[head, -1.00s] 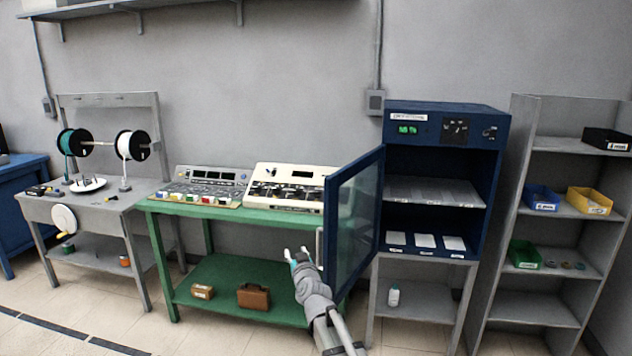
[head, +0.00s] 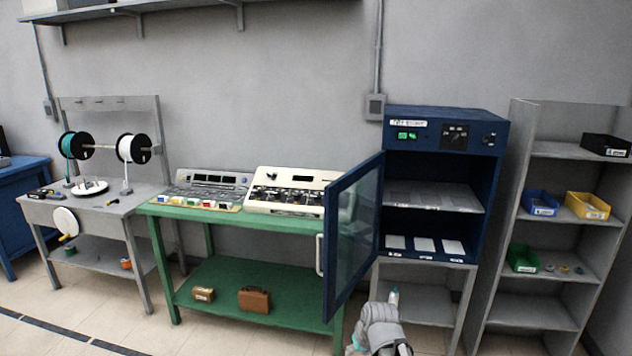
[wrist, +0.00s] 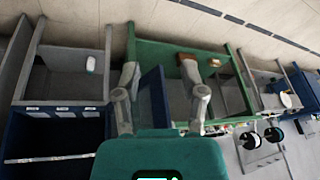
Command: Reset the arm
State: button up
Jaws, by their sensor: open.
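My gripper shows in the wrist view (wrist: 160,75) with its two grey fingers spread apart and nothing between them. In the head view, my grey wrist is folded at the bottom edge, in front of the cabinet's stand, and the fingertips cannot be made out clearly. The blue cabinet (head: 446,118) stands behind it with its glass door (head: 352,235) swung open to the left. In the wrist view the open door (wrist: 153,100) lies beyond the fingers; no contact shows.
A green bench (head: 215,275) holds two instruments, with a brown case (head: 254,299) below. A white bottle (head: 393,297) stands on the cabinet stand's lower shelf. A grey shelf (head: 535,307) with coloured bins is at right, a winding bench (head: 140,255) at left. Floor at left front is clear.

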jog(key=s+d+m+g+h, duration=0.2)
jog(key=s+d+g, duration=0.1)
jog(key=s+d, duration=0.3)
jog(key=s, duration=0.2)
jog(key=shift+s+f+g+p, duration=0.2)
jog(key=shift+s+g+p, duration=0.1)
jog(key=shift+s+g, duration=0.1)
